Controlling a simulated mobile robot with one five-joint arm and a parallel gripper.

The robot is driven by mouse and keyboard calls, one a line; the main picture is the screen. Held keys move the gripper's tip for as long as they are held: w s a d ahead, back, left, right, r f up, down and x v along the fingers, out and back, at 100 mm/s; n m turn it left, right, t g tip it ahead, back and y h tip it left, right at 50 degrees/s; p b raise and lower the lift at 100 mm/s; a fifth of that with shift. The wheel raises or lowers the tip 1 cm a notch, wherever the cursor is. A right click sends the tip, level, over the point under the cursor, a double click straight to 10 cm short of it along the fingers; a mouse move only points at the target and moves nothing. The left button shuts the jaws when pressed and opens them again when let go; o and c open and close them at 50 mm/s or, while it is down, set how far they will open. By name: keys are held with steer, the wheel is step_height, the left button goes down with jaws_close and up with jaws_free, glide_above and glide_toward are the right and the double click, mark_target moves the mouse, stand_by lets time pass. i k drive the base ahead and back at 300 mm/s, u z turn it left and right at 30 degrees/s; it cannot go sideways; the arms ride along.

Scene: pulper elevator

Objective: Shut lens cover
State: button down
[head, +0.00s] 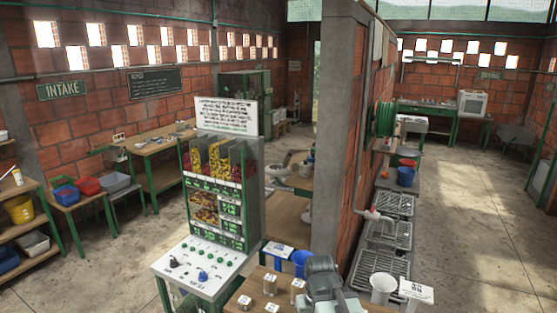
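I cannot make out a lens cover in the head view.
Small labelled jars (270,284) and a blue cup (301,262) stand by the grey device. A brick dividing wall (342,130) with a concrete end splits the room. Dark grates (379,262) line its right side. Open concrete floor (455,205) lies right, and more floor lies left.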

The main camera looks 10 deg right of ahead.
mark_target(287, 159)
steer(key=i, duration=0.9)
steer(key=z, duration=0.05)
